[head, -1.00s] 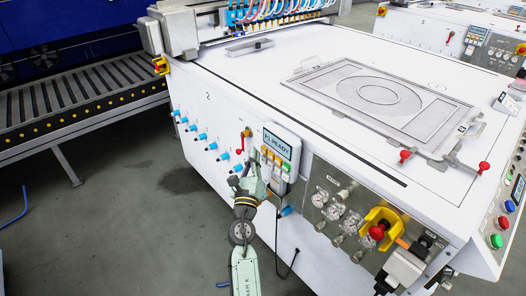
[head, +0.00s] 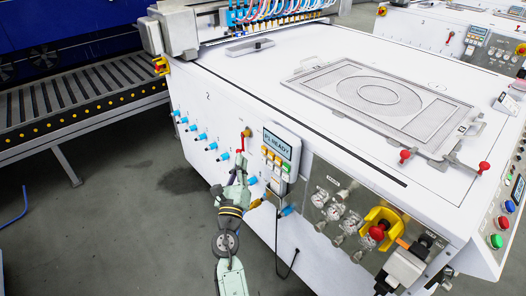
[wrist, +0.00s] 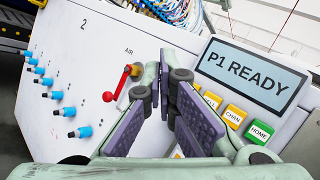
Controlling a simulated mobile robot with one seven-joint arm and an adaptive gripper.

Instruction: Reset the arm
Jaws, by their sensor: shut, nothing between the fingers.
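My gripper (head: 241,164) is in front of the white machine's side, just left of and below the control box. In the wrist view my gripper (wrist: 169,72) has its fingertips together at the far end, with nothing between them. The control box (head: 279,150) has a display (wrist: 250,73) reading "P1 READY" and coloured buttons below it. In the wrist view some of these buttons are hidden behind the right finger. A red-handled air lever (wrist: 122,84) shows left of the fingers; its handle slants down to the left. It also shows in the head view (head: 246,134), just above my gripper.
Several blue knobs (head: 201,137) stick out along the machine's side to the left. A gauge panel (head: 338,214) with a yellow-shrouded red button (head: 377,232) is to the right. A roller conveyor (head: 75,97) stands at the left. The floor (head: 130,220) between is mostly clear.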

